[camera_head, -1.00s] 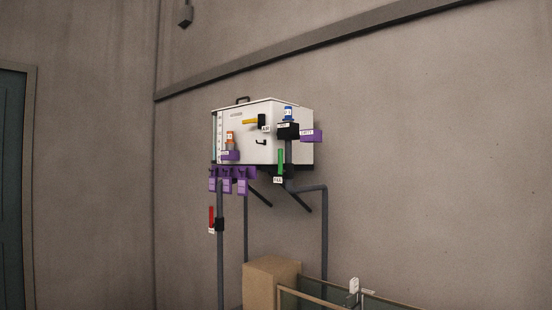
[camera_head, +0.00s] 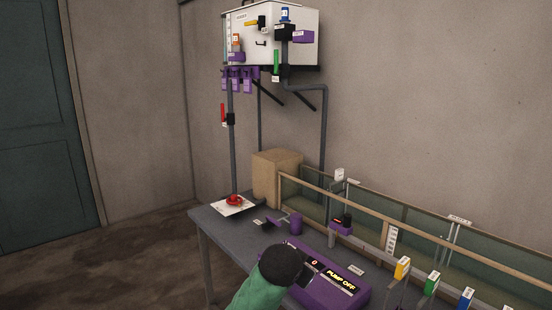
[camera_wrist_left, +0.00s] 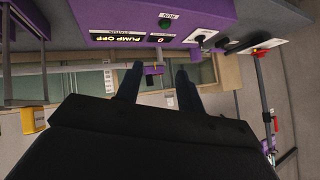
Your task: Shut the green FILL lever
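The green FILL lever (camera_head: 277,62) hangs upright below the right part of the white wall tank (camera_head: 263,40), beside a grey pipe, with a small white tag under it too small to read. My left gripper (camera_wrist_left: 160,72) shows in the left wrist view with its two dark fingers apart and nothing between them. It is low by the bench and its purple pump console, well away from the green lever. In the head view the left fingers cannot be made out. My right gripper is not in view.
The purple console (camera_head: 347,294) reads PUMP OFF. A red lever (camera_head: 223,112) sits on the left pipe. A cardboard-coloured box (camera_head: 277,178) stands below the tank. A long glass-sided channel (camera_head: 370,210) runs along the bench, with yellow, green and blue handles at its front.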

